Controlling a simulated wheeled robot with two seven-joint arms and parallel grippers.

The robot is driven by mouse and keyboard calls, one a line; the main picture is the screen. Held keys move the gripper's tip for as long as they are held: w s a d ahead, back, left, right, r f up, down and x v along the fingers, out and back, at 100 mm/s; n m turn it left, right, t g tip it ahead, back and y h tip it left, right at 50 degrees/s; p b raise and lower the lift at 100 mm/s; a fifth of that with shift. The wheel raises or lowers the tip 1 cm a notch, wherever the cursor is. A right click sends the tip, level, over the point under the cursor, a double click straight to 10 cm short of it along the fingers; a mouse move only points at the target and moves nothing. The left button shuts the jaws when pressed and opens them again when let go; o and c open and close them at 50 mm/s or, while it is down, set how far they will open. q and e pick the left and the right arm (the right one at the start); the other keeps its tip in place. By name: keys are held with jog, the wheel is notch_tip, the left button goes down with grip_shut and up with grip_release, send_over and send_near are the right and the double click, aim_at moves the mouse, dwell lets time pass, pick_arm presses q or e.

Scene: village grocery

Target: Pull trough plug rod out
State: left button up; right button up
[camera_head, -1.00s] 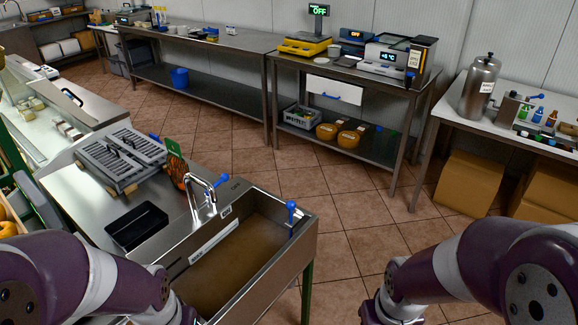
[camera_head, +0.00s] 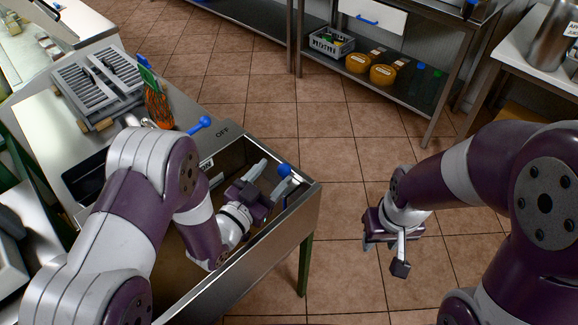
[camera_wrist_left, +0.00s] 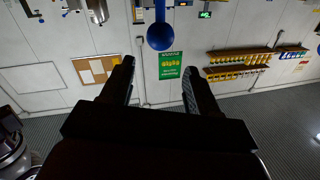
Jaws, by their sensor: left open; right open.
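The plug rod's blue knob (camera_head: 284,170) shows at the far right corner of the steel trough (camera_head: 262,262). Its lower part is hidden in the head view. My left gripper (camera_head: 272,178) is over the trough, open, with its fingers pointing toward the knob. In the left wrist view the blue knob (camera_wrist_left: 160,37) and its stem lie ahead of the open left gripper (camera_wrist_left: 160,72), between the line of the two fingers and beyond their tips. No contact shows. My right gripper (camera_head: 388,258) is open and empty, over the floor right of the trough.
A faucet with a blue lever (camera_head: 201,124) stands at the trough's back edge, close to my left arm. A bottle-like orange item (camera_head: 157,105) and a grey slatted rack (camera_head: 100,82) are on the counter behind. The tiled floor right of the trough is clear.

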aim_at(280, 175)
pick_arm(q)
jog(key=f, duration=0.3)
jog(key=shift+w+d, duration=0.1)
jog(key=shift+w, duration=0.1)
jog(key=x, duration=0.7)
jog(key=shift+r, duration=0.1)
grip_shut()
notch_tip(280, 175, up, 4)
jog(key=shift+w+f+p, duration=0.1)
jog(key=shift+p, duration=1.15)
jog(key=shift+c, duration=1.4)
grip_release()
jog(key=shift+o, duration=1.4)
